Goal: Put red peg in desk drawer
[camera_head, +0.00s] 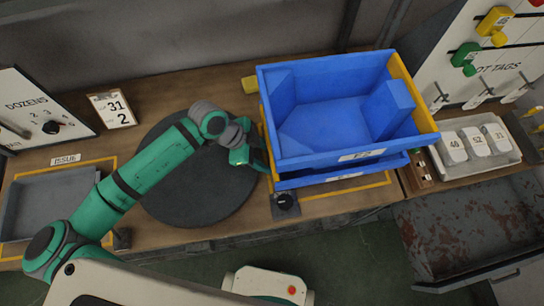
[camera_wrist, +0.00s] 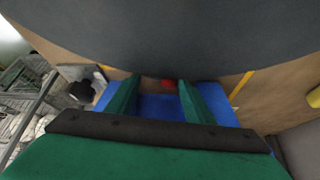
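My gripper (camera_head: 253,160) is low at the left side of the stacked blue bins, over the right edge of the dark round turntable. In the wrist view its two green fingers (camera_wrist: 160,92) stand apart. A small red patch (camera_wrist: 168,84) shows between the fingertips, close to the right one; I cannot tell whether it is the red peg, and it does not look clamped. No red peg stands out clearly in the head view. The desk drawer (camera_head: 470,232) is the grey, rust-stained one at lower right. It is pulled open, and its visible floor looks empty.
The blue bins (camera_head: 345,150) stand between my gripper and the drawer. A small wooden rack (camera_head: 418,176) and a white tray of numbered blocks (camera_head: 500,165) are right of them. A grey tray (camera_head: 40,205) is far left. The turntable (camera_head: 205,185) is bare.

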